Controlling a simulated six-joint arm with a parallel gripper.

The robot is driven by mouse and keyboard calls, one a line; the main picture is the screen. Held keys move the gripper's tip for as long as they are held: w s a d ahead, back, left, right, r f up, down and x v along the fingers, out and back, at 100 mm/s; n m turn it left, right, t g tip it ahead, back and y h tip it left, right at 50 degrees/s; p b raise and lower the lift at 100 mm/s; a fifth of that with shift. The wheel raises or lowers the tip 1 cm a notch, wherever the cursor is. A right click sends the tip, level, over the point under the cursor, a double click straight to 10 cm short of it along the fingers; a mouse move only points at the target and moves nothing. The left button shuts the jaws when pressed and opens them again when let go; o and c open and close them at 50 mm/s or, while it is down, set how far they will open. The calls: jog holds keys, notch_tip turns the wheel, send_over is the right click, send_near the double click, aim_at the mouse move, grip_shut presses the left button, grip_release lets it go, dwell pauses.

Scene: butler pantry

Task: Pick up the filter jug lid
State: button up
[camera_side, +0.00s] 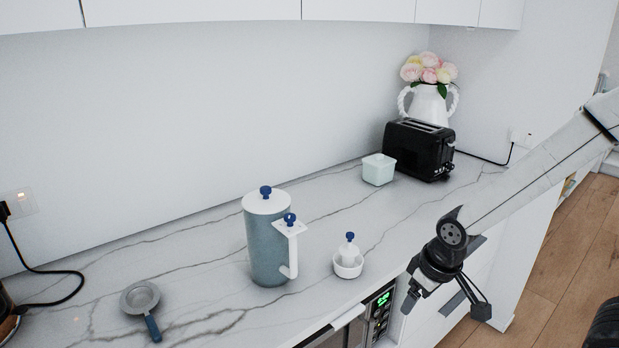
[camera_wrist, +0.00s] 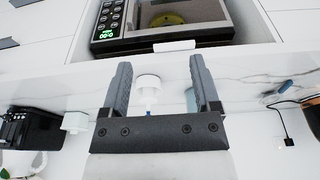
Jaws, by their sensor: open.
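The filter jug (camera_side: 268,250) stands upright on the counter, blue-grey with a white handle. Its round white lid (camera_side: 258,206) with a blue knob sits on top. A small white plate with another blue knob (camera_side: 290,221) shows above the handle. My gripper (camera_side: 446,303) is open and empty, out past the counter's front edge, right of the jug and apart from it. In the wrist view my gripper (camera_wrist: 159,64) has its two fingers spread. The jug is partly hidden behind the right finger there, and its lid cannot be made out.
A white bowl (camera_side: 348,267) holding a white item with a blue knob stands right of the jug. A strainer (camera_side: 140,297) lies to the left. A pale green box (camera_side: 378,169), black toaster (camera_side: 419,149) and flower vase (camera_side: 428,103) stand at the back right. A microwave (camera_side: 380,313) is below.

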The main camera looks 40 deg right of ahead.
jog(key=w+d+r+t, duration=0.2)
jog(key=w+r+t, duration=0.15)
jog(key=w, duration=0.75)
jog(key=n+t+y, duration=0.5)
jog(key=n+y, duration=0.4)
jog(key=y, duration=0.2)
send_near(264, 188)
jog(key=shift+x, duration=1.9)
jog(key=shift+w+f, duration=0.1)
jog(key=shift+f, duration=0.1)
jog(key=shift+x, duration=1.2)
jog(key=shift+a, duration=0.1)
